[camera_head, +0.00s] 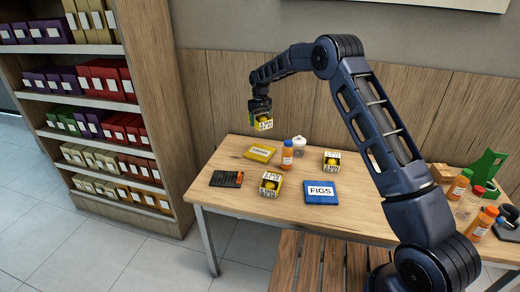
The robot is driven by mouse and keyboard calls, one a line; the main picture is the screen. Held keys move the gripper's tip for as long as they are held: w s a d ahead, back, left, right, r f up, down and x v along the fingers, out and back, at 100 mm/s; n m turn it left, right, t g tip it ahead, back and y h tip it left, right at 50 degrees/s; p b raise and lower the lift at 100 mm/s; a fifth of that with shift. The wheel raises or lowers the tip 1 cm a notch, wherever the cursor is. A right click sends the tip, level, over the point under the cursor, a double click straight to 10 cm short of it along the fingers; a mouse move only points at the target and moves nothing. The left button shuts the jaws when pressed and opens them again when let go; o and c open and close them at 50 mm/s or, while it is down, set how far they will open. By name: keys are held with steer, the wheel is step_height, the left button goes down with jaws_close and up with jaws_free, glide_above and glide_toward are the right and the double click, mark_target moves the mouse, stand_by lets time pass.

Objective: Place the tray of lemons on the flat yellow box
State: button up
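My gripper (260,112) points down and is shut on a small patterned tray (264,124) with yellow fruit in it, seemingly the lemons. The tray hangs in the air, roughly upright, near the table's back left. The flat yellow box (260,153) lies on the table and shows below the held tray in the picture, with a clear gap between them. Its top looks bare apart from a printed label. The fingers are small and dark, so their exact grip is hard to see.
Two similar trays of yellow fruit stand on the table (228,180), one at the front (270,184), one further right (332,161). An orange bottle (287,155) and a white jar (299,146) stand right of the yellow box. A blue FIGS box (321,192) and dark tray (226,179) lie nearby.

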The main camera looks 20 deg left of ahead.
mark_target(260, 152)
step_height(260, 152, down, 16)
steer(key=shift+f, duration=0.25)
stand_by(0.4)
steer(key=shift+f, duration=0.15)
steer(key=o, duration=1.1)
steer(key=shift+c, duration=0.2)
step_height(260, 152, up, 12)
steer(key=shift+r, duration=0.2)
